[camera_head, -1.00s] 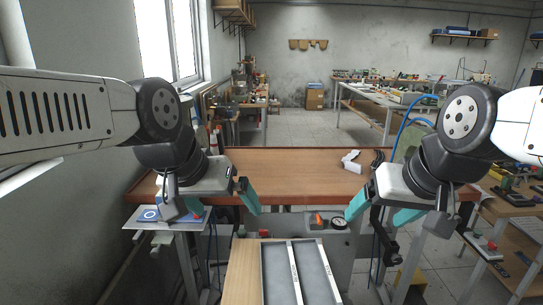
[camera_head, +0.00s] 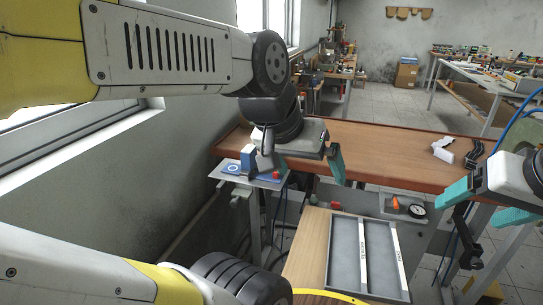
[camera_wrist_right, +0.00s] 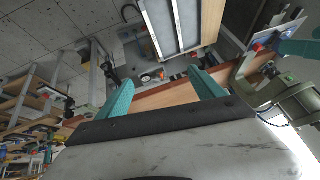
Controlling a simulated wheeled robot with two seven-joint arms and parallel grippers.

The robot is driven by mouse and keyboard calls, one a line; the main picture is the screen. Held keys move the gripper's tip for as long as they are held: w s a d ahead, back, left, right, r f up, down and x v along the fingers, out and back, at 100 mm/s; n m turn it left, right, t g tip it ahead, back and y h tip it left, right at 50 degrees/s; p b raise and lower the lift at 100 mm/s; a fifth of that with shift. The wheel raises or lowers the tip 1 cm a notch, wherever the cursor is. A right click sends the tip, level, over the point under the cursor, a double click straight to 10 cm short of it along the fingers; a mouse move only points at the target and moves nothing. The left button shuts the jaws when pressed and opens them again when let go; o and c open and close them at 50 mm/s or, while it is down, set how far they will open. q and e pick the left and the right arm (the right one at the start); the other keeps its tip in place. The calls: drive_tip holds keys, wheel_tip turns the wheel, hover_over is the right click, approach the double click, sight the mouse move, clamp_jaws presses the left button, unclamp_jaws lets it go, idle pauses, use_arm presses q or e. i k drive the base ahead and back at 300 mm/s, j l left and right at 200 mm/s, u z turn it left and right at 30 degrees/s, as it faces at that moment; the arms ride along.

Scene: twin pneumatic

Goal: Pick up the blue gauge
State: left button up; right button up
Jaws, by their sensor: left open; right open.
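A flat blue square with a white ring (camera_head: 232,168) lies on a light grey plate (camera_head: 222,176) at the left; I cannot tell whether it is the blue gauge. A blue block (camera_head: 248,158) stands beside it, partly hidden by the left wrist. A round dial with white face and dark rim (camera_head: 416,210) sits on the grey unit below the table; it shows small in the right wrist view (camera_wrist_right: 145,78). My left gripper (camera_head: 308,168) is open over the table's front edge, right of the plate. My right gripper (camera_head: 482,206) is open and empty, right of the dial.
A brown table (camera_head: 390,152) spans the middle, with a white part (camera_head: 442,150) on it. A grey two-channel tray (camera_head: 345,250) lies on a wooden board in front. An orange-red knob (camera_head: 396,203) sits beside the dial. A red button (camera_head: 277,175) is by the plate.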

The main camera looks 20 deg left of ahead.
sight(248, 155)
drive_tip(key=j+u, duration=0.35)
drive_tip(key=j, duration=0.45)
drive_tip(key=j+u, duration=0.4)
drive_tip(key=j, duration=0.45)
